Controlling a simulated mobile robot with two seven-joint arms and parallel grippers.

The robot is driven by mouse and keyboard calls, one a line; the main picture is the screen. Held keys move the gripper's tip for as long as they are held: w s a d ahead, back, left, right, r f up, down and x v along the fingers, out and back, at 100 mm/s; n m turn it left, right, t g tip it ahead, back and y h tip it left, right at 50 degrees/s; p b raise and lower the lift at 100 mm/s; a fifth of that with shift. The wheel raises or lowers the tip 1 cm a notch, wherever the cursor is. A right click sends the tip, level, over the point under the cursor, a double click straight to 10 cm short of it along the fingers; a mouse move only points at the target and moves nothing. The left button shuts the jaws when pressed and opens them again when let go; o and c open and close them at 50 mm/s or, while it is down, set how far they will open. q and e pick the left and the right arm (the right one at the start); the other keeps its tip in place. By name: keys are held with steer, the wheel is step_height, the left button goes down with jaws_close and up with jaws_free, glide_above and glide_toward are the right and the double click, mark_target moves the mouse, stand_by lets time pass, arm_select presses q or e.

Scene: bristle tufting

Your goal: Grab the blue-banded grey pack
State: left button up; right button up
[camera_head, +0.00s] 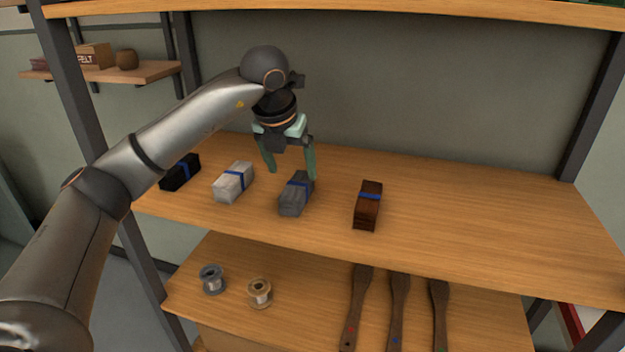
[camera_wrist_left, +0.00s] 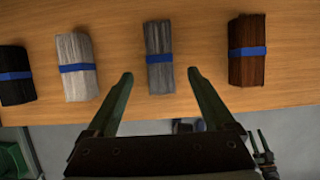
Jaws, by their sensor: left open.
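The blue-banded grey pack (camera_head: 296,195) lies on the upper wooden shelf, between a whitish pack and a brown pack. It also shows in the left wrist view (camera_wrist_left: 159,58), lying ahead of the fingertips and between their lines. My left gripper (camera_head: 291,174) is open with its fingers pointing down, above and just behind the grey pack in the head view. Its two green fingers also show in the left wrist view (camera_wrist_left: 160,76), with nothing between them. I cannot tell the exact gap to the pack.
A black pack (camera_head: 180,172), a whitish pack (camera_head: 233,182) and a brown pack (camera_head: 368,205), all blue-banded, share the upper shelf (camera_head: 470,220). Its right side is clear. Two spools (camera_head: 259,293) and several wooden paddles (camera_head: 398,310) lie on the shelf below.

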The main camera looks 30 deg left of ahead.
mark_target(297, 184)
arm_select(q)
steer(key=shift+w+a+f, duration=0.1)
steer(key=shift+w, duration=0.3)
steer(key=shift+w+f, duration=0.2)
steer(key=shift+f, duration=0.05)
steer(key=shift+w+a+f, duration=0.1)
steer(key=shift+a+f, duration=0.05)
steer(key=shift+f, duration=0.6)
steer(key=shift+p+x, duration=0.4)
steer(key=shift+x, duration=2.05)
steer(key=shift+f, duration=0.25)
steer(key=shift+c, duration=0.3)
jaws_close()
